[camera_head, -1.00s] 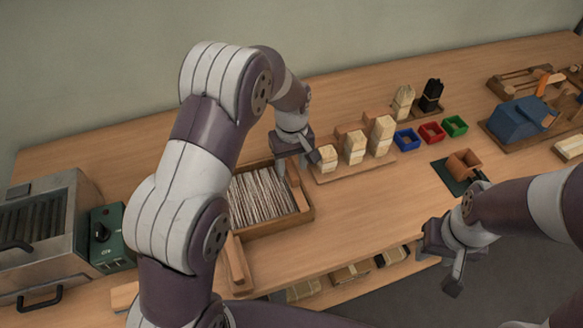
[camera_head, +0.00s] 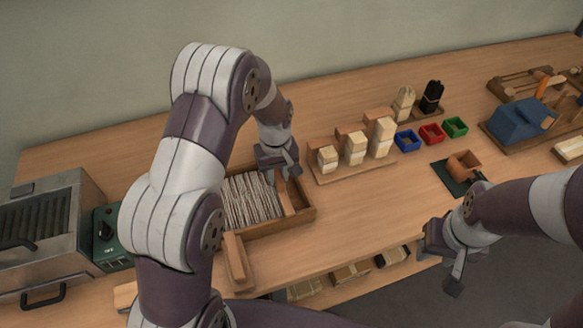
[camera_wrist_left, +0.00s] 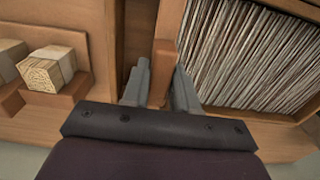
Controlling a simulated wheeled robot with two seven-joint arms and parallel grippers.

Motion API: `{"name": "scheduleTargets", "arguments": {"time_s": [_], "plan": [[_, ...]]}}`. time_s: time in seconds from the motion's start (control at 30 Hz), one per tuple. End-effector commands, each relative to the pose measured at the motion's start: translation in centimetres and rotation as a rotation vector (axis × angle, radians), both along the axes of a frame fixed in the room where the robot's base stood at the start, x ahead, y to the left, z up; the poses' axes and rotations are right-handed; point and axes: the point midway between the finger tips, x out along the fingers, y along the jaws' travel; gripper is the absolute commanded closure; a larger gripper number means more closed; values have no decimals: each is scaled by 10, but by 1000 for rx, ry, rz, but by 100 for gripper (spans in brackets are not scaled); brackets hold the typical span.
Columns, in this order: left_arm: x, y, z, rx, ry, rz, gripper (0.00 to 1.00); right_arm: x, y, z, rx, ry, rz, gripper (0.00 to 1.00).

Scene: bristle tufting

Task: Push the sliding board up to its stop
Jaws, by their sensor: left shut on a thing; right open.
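A wooden tray (camera_head: 309,213) stands on the bench and holds a row of thin pale strips (camera_head: 249,198). The sliding board (camera_head: 286,203) stands upright inside the tray at the right end of the strips, with a gap to its right. My left gripper (camera_head: 281,175) is shut on the board's upper part. In the left wrist view, the left gripper's fingers (camera_wrist_left: 162,88) straddle the board's wooden tab (camera_wrist_left: 163,58), and the strips (camera_wrist_left: 252,50) lie close beside the board. My right gripper (camera_head: 446,268) is open and empty at the bench's front edge.
A wooden rack (camera_head: 345,174) with banded pale blocks stands right of the tray. Blue, red and green bins (camera_head: 431,132) are farther right. A metal machine (camera_head: 45,235) with a green control box (camera_head: 108,238) stands left. A wooden bar (camera_head: 236,262) lies in front of the tray.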

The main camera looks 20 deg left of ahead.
Motion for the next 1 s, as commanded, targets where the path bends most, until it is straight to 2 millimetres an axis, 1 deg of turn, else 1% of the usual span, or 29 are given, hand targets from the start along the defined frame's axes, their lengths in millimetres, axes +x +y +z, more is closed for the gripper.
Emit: {"name": "scheduleTargets", "arguments": {"time_s": [0.03, 0.2, 0.33, 0.4, 0.5, 0.77, 0.8, 0.83, 0.87, 1.0], "plan": [[-9, 13, 4, 0, 1, 7, 100, 0, 0, 5, 0, 0, 0, 57], [-36, 54, 3, 1, -1, 6, 100, 0, 0, 12, 0, 0, 0, 57], [-50, 75, 3, 0, -2, 4, 100, 0, 0, 15, 0, 0, 0, 57], [-55, 82, 2, 0, -2, 3, 100, 0, 0, 16, 0, 0, 0, 57], [-58, 87, 2, 1, -4, 2, 100, 0, 0, 16, 0, 0, 0, 57], [-58, 87, 2, 2, -5, 0, 100, 0, 0, 16, 0, 0, 0, 57], [-58, 87, 2, 2, -5, 0, 66, 0, 0, 16, 0, 0, 0, 57], [-58, 87, 2, 2, -5, 1, 56, 0, 0, 16, 0, 0, 0, 57], [-58, 87, 2, 1, -4, 1, 51, 0, 0, 16, 0, 0, 0, 57], [-58, 87, 1, 1, -3, 0, 51, 0, 0, 16, 0, 0, 0, 57]]}}
